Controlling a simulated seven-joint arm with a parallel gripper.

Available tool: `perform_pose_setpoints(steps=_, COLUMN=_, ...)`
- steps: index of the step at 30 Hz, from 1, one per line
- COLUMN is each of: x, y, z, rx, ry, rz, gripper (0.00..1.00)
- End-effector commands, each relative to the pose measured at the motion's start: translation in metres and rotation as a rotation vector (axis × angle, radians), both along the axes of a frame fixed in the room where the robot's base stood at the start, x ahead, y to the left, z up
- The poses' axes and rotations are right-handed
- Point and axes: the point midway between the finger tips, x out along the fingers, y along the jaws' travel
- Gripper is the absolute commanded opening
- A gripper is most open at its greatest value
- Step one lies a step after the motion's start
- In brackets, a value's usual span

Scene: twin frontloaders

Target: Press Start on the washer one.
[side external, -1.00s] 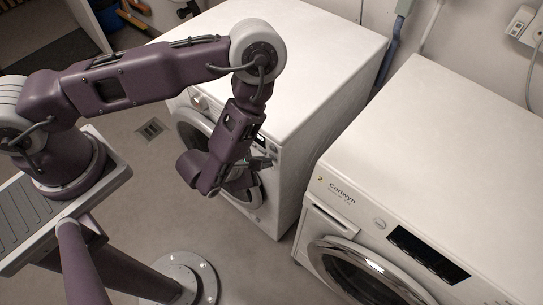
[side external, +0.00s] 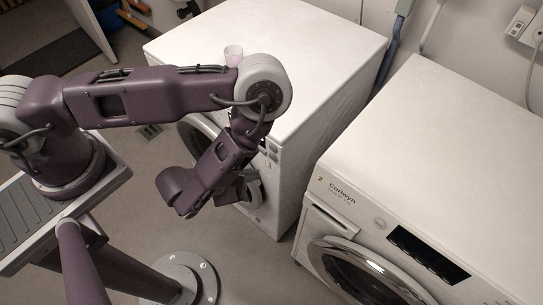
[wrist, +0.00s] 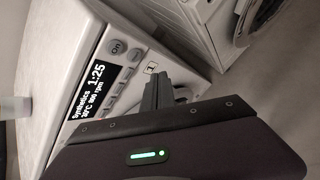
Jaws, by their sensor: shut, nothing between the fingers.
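The left machine (side external: 300,75) is white, with a front door partly hidden behind my arm. In the wrist view its panel shows a lit display (wrist: 92,78) reading "Synthetics", 1:25 and 800 rpm. A round On button (wrist: 118,47) and another round button (wrist: 134,53) sit at the panel's upper end. A row of small buttons (wrist: 112,92) runs beside the display. A label "1" (wrist: 151,68) is at the corner. My gripper (wrist: 158,78) is shut and empty, its tips over the panel's front near the label. I cannot tell whether they touch. I cannot read a Start label.
A second white machine (side external: 440,150) marked "2" stands to the right, with a dark display (side external: 427,255) and a gap between the two. Hoses (side external: 392,45) run behind.

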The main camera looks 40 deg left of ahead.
Motion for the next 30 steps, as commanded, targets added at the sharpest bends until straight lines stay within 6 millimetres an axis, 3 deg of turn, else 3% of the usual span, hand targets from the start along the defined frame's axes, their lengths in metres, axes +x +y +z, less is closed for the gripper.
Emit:
perform_pose_setpoints(steps=6, x=-0.023, y=0.000, z=0.000, rx=0.001, ry=0.000, rz=-0.001, gripper=0.00)
perform_pose_setpoints(steps=30, x=-0.034, y=0.000, z=0.000, rx=0.000, ry=-0.001, rz=-0.001, gripper=0.00)
